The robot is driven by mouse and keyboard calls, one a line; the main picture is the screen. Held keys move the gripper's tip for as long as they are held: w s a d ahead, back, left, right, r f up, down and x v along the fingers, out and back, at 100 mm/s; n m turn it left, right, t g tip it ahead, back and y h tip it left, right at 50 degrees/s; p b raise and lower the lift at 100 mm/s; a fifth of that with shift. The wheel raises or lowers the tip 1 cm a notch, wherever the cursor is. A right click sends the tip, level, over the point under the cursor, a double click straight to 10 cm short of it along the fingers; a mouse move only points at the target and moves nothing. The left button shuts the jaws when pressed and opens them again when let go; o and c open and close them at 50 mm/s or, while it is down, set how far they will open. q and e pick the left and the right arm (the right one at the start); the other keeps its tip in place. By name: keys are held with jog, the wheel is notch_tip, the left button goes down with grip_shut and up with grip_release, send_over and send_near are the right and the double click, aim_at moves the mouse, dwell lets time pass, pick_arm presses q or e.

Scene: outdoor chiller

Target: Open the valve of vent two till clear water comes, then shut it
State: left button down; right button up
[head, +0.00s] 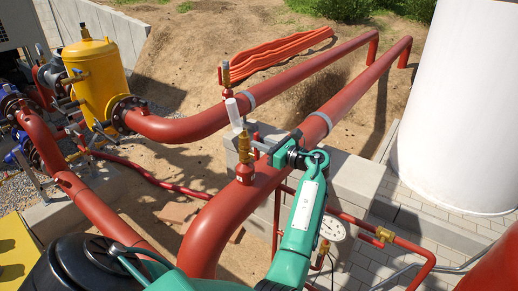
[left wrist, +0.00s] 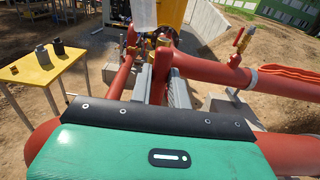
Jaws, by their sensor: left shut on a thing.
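A brass vent valve (head: 244,150) stands upright on a red stub on the near large red pipe (head: 262,185). A whitish column (head: 237,112) rises from its top, slightly tilted; I cannot tell whether it is water or a solid part. My left gripper (head: 272,149) is at the valve's right side, shut on its handle (head: 260,146). A whitish piece also shows in the left wrist view (left wrist: 143,12), where the fingers are hidden. A second vent (head: 226,75) stands on the far pipe, with a red handle in the wrist view (left wrist: 239,40). No vent number is readable. My right gripper is out of view.
A yellow tank (head: 97,75) stands at the left and a white tank (head: 460,105) at the right. A gauge (head: 332,229) and thin red piping are below my left arm. In the wrist view, a yellow table (left wrist: 42,75) holds small dark items.

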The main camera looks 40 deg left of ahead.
pick_arm(q)
jog(key=shift+f, duration=0.15)
dwell(0.6)
jog(key=s+f+n+b, duration=0.6)
jog(key=n+b, duration=1.2)
jog(key=b, duration=0.5)
jog(key=shift+d+f, duration=0.15)
jog(key=shift+d, duration=0.25)
jog(key=c, duration=1.2)
grip_release()
jog(key=shift+c, duration=0.2)
jog(key=o, duration=0.5)
jog(key=d, duration=0.7)
jog(key=shift+w, duration=0.4)
